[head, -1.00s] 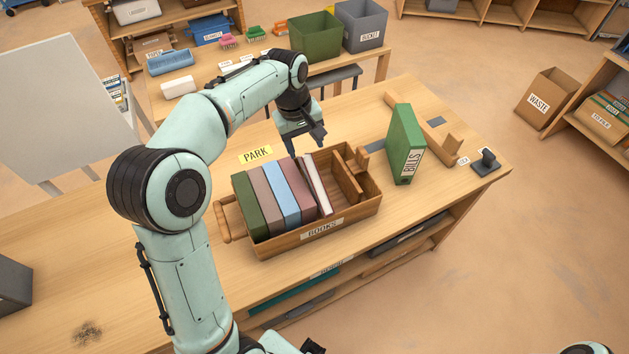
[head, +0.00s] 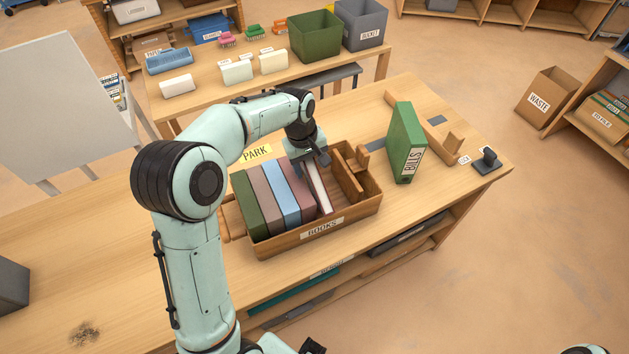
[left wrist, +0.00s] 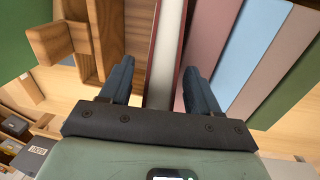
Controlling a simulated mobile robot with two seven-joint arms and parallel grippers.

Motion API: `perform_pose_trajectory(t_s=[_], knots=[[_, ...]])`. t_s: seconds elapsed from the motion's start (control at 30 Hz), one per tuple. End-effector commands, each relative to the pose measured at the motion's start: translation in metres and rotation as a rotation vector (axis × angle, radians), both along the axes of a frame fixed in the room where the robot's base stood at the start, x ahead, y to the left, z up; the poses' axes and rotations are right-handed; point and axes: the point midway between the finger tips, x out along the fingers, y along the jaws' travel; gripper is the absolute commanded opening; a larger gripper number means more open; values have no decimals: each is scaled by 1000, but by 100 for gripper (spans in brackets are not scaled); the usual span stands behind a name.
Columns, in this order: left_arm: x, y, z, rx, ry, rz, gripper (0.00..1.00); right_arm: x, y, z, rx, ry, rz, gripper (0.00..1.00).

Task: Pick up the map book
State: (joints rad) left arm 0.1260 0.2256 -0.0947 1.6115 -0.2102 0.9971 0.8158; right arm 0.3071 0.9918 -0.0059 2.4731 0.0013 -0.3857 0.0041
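A thin book with a dark red cover and white page edges (head: 316,190) stands at the right end of the row in the wooden box labelled BOOKS (head: 345,217). No title shows on it, so I cannot tell for sure that it is the map book. My left gripper (head: 310,160) is over the far end of this thin book. In the left wrist view, its two fingers (left wrist: 158,68) are apart, one on each side of the thin book (left wrist: 165,45), with gaps visible. My right gripper is not in view.
Thicker green, mauve and blue books (head: 284,194) stand left of the thin one. Wooden dividers (head: 348,180) are to its right. A green BILLS binder (head: 405,145) stands right of the box.

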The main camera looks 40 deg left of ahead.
Motion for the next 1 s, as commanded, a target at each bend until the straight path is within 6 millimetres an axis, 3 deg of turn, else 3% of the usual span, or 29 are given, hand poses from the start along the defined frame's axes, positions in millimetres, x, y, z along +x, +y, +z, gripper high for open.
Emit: perform_pose_trajectory(t_s=[0.03,0.17,0.2,0.67,0.87,1.0], knots=[[0,0,0,0,0,0,49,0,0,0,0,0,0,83],[0,0,0,0,0,0,6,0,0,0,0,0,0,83],[0,0,1,0,0,0,0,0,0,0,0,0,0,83],[1,0,9,0,-4,-1,0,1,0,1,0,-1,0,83],[1,0,37,1,-8,1,0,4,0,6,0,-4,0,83],[2,0,70,0,-9,0,0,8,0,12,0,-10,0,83]])
